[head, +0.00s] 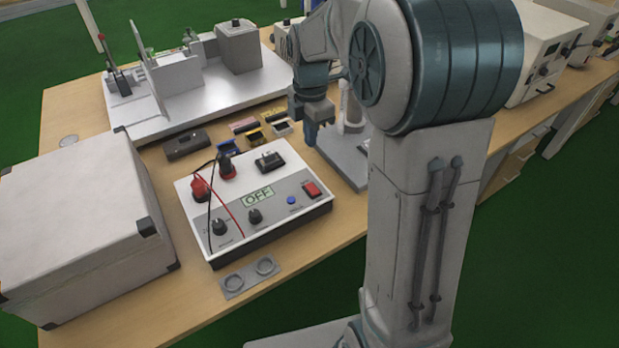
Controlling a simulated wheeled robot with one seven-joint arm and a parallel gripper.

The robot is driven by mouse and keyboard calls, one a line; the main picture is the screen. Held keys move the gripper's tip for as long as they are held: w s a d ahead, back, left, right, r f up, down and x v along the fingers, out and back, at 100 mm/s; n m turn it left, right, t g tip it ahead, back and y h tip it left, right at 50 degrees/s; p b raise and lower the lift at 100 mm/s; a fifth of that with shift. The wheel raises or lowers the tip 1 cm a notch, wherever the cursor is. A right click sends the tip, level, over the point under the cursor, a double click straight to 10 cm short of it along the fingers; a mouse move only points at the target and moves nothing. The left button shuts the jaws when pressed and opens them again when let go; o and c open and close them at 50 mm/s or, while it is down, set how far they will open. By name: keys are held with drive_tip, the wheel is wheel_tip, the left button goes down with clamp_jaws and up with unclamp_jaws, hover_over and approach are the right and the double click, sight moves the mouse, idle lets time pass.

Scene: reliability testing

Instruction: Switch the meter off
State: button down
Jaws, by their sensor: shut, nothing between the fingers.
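The meter (235,225) is a white box with a black base on the wooden table, left of my arm. Its small display (258,196) reads OFF. Black knobs (254,215) are on the front part. Red and black plugs with leads stand at its back left. My gripper (311,140) is shut and empty, pointing down behind the meter's back right side, apart from the switch.
A large white case (75,215) stands left of the meter. A grey plate with two rings (249,277) lies in front of it. Small dark boxes (187,144) and a metal fixture (190,90) are behind. A grey stand (345,160) is close to my gripper.

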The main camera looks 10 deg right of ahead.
sight(311, 187)
idle(0.3)
wheel_tip(311, 187, down, 14)
idle(0.5)
drive_tip(key=shift+f+p, duration=0.15)
drive_tip(key=shift+p, duration=0.15)
drive_tip(key=shift+s, duration=0.15)
idle(0.3)
drive_tip(key=shift+s+d+r, duration=0.2)
drive_tip(key=shift+s+r, duration=0.05)
drive_tip(key=shift+s, duration=0.3)
